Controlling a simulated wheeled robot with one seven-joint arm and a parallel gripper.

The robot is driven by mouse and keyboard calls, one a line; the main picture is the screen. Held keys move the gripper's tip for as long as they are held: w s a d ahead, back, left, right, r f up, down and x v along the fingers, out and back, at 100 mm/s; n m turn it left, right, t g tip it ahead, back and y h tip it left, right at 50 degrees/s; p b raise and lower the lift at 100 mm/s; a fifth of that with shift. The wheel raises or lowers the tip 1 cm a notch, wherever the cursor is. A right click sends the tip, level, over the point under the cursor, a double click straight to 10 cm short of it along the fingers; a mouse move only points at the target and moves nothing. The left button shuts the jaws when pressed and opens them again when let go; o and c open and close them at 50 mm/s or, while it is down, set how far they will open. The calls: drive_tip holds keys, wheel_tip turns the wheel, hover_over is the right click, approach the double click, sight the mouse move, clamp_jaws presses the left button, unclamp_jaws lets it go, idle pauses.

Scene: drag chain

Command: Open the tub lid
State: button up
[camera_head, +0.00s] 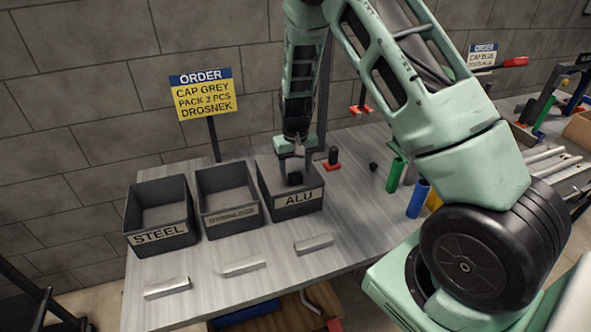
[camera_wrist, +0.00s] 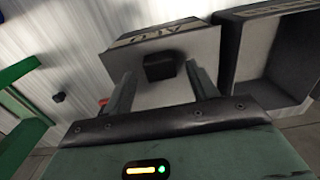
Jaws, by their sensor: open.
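The ALU tub (camera_head: 298,203) stands at the right end of the row of tubs, with its label facing front. A flat grey lid (camera_head: 266,170) covers its top and carries a black block-shaped knob (camera_head: 295,179). In the wrist view the lid (camera_wrist: 150,93) and knob (camera_wrist: 159,67) lie straight ahead. My gripper (camera_head: 293,162) is open and points down over the lid. In the wrist view its two fingers (camera_wrist: 160,74) stand on either side of the knob, with visible gaps. Part of the lid is hidden by my gripper in the head view.
Open empty tubs marked STEEL (camera_head: 161,237) and STAINLESS (camera_head: 230,217) stand to the left. Several metal bars (camera_head: 244,266) lie along the front of the table. Green (camera_head: 396,175) and blue (camera_head: 418,199) cylinders stand to the right. An order sign (camera_head: 203,96) rises behind.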

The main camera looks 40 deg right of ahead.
drive_tip(key=shift+f, duration=0.9)
